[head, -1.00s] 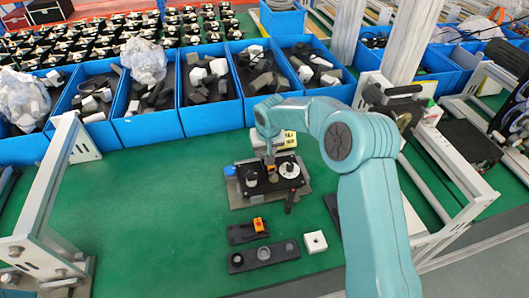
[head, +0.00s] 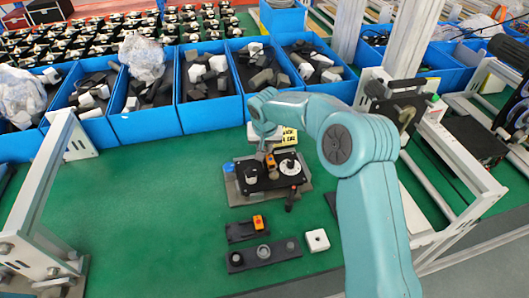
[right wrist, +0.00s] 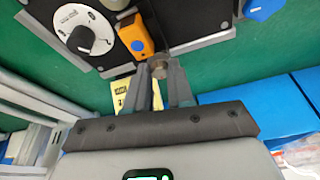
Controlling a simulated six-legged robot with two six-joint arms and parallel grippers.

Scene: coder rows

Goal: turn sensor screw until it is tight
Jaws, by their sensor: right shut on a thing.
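The black device (head: 255,184) on a grey base plate stands on the green mat. An orange sensor (head: 270,161) sits at its back edge; it also shows in the right wrist view (right wrist: 135,38). The sensor screw (right wrist: 160,68) is a small brownish knob just beside the sensor, at the plate edge. My right gripper (right wrist: 161,82) is shut on the screw, with a finger on each side of it. In the head view my right gripper (head: 266,138) is behind the sensor, and its own arm partly hides it. My left gripper is not in view.
A white dial with a black knob (right wrist: 80,38) is close to the sensor. A yellow-labelled box (head: 287,136) stands behind the device. Blue bins (head: 155,125) line the back. A black holder strip (head: 264,254) and white block (head: 316,240) lie in front.

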